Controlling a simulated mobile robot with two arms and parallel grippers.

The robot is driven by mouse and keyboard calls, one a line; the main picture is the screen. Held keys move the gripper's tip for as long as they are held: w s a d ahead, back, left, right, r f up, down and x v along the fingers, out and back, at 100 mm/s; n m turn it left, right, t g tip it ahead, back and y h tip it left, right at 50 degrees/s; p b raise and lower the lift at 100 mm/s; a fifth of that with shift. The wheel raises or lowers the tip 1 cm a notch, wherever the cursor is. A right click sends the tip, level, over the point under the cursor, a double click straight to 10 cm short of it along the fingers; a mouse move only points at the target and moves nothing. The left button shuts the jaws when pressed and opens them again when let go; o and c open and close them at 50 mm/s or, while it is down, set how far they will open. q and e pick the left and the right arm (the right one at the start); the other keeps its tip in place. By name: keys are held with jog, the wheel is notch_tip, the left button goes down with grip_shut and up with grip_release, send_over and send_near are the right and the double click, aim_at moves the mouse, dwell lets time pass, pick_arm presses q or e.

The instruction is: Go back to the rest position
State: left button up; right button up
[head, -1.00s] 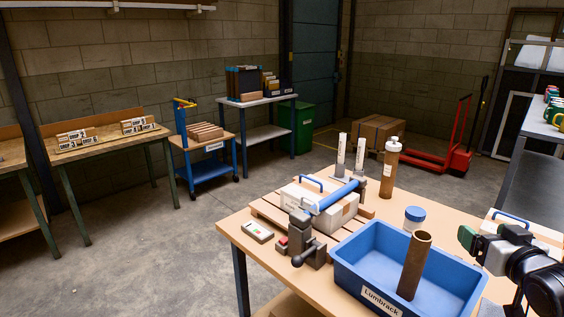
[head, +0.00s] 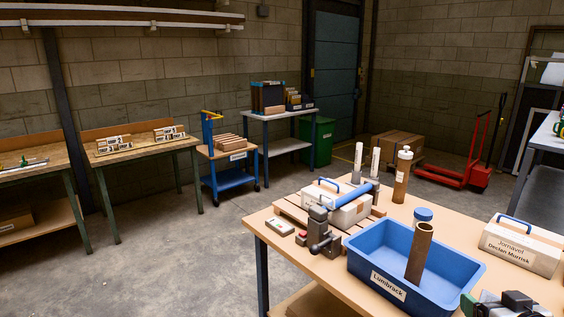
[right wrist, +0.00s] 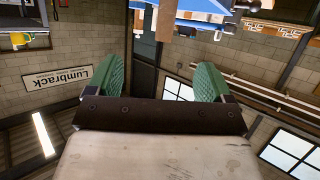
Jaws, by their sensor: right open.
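My right gripper (head: 490,303) is at the bottom right edge of the head view, low beside the blue bin, with its arm mostly out of frame. In the right wrist view its two green fingers (right wrist: 162,82) stand wide apart with nothing between them. My left gripper is not in view.
Open floor (head: 170,262) lies to the left.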

jog(key=s+a+f+n+g, duration=0.1)
jog(key=s+a+f+g, duration=0.2)
jog(key=s+a+f, duration=0.3)
jog(key=s+a+f+g, duration=0.2)
jog(key=s+a+f, duration=0.25)
jog(key=f, duration=0.35)
jog(key=s+a+f+n+g+y, duration=0.1)
jog(key=s+a+f+g, duration=0.25)
jog(key=s, duration=0.35)
jog(key=s+a+f+g, duration=0.2)
jog(key=s+a, duration=0.3)
jog(key=s, duration=0.2)
notch_tip(320, 180, down, 24)
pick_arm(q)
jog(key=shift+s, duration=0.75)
pick_arm(e)
jog(key=s+d+f+g, duration=0.2)
jog(key=s+d+f, duration=0.1)
jog(key=s+f, duration=1.4)
jog(key=shift+d+f+n, duration=0.15)
jog(key=shift+f+n, duration=0.15)
jog(key=shift+f, duration=0.2)
jog(key=shift+c, duration=0.5)
